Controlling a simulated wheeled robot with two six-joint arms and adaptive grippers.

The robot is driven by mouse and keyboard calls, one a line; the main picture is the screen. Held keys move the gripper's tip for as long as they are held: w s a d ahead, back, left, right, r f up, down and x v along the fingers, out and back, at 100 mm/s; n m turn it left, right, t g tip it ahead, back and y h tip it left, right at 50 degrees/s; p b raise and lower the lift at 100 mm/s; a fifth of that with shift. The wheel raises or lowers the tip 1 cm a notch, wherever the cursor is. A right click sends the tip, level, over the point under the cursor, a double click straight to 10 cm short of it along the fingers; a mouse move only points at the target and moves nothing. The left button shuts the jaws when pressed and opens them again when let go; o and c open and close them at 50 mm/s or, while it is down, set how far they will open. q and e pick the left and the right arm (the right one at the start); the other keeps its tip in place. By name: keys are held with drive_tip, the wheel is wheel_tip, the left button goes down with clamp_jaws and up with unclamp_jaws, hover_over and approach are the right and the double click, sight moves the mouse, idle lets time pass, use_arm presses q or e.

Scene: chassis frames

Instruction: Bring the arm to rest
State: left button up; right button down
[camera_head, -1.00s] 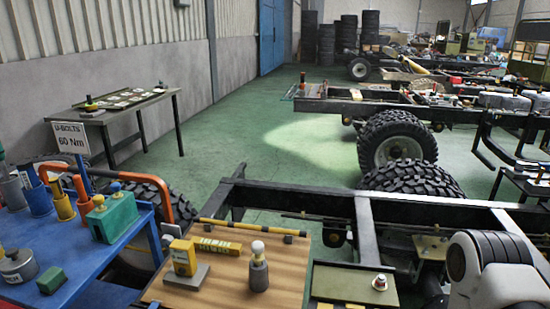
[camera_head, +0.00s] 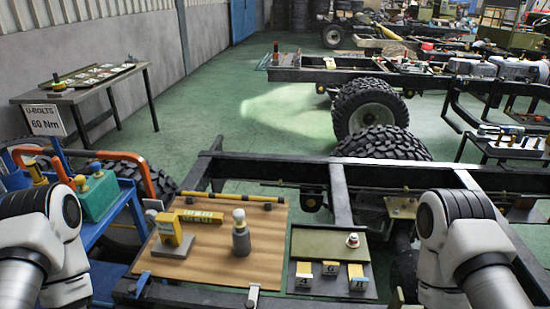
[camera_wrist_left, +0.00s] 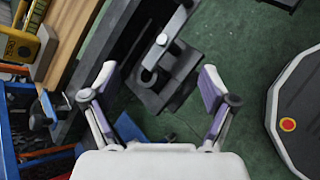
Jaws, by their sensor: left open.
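My left gripper (camera_wrist_left: 158,82) is open and empty in the left wrist view, its two fingers spread wide over dark metal parts and the green floor. Nothing is between the pads. In the head view my left arm (camera_head: 62,225) is a white link at the lower left, and its gripper is out of the picture. My right arm (camera_head: 455,235) stands at the lower right with its gripper also out of the picture.
A wooden board (camera_head: 215,265) holds a yellow tool (camera_head: 170,233) and a grey bottle-shaped piece (camera_head: 240,235). A tray (camera_head: 330,240) with numbered blocks lies beside it. The black chassis frame (camera_head: 290,170) runs behind. A blue trolley (camera_head: 108,235) stands at left.

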use_arm(q)
drive_tip(key=s+a+f+m+g+y, duration=0.2)
drive_tip(key=s+f+m+g, duration=0.2)
drive_tip(key=s+m, duration=0.3)
drive_tip(key=s+a+f+m+g+y, duration=0.2)
drive_tip(key=s+m, duration=0.5)
drive_tip(key=m, duration=0.6)
wheel_tip(320, 180, down, 3)
drive_tip(key=g+y, duration=0.1)
drive_tip(key=g, duration=0.2)
drive_tip(key=shift+m+g, duration=0.3)
drive_tip(key=shift+r, duration=0.1)
